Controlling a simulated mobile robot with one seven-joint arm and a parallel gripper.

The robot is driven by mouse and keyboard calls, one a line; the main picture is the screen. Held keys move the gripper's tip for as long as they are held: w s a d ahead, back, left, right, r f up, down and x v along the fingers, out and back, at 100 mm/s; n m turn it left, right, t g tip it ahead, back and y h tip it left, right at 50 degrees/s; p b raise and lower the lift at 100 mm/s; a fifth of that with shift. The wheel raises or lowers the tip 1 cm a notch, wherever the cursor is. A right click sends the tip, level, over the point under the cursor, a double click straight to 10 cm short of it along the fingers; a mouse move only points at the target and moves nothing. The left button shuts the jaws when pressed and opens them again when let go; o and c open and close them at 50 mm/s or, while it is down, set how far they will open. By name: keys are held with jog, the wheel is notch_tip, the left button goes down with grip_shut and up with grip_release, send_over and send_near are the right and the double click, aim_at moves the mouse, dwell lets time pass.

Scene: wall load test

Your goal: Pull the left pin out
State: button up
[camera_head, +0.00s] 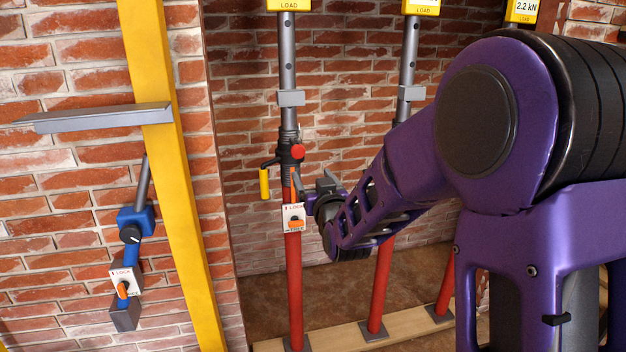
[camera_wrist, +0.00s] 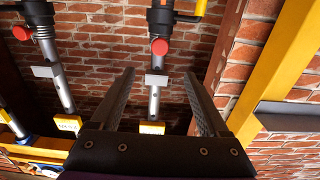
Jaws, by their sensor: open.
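The left prop has a grey upper tube (camera_head: 288,60) and a red lower tube (camera_head: 294,280). A round red knob (camera_head: 298,152), which looks like the left pin's head, sticks out at its dark collar. In the wrist view this knob (camera_wrist: 160,47) shows beyond the fingertips, between their lines. My gripper (camera_head: 305,181) is in front of this prop, just below the knob. In the wrist view my gripper (camera_wrist: 159,73) is open, with nothing between the fingers that I can see held. The pin's shaft is hidden.
A yellow handle (camera_head: 264,183) hangs left of the knob, and a white lock plate (camera_head: 293,217) sits below it. More props (camera_head: 380,285) stand to the right. A yellow post (camera_head: 165,150) with a grey ledge (camera_head: 95,118) and a blue brace (camera_head: 136,222) are left.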

jog(key=shift+s+d, duration=0.15)
jog(key=shift+s, duration=0.45)
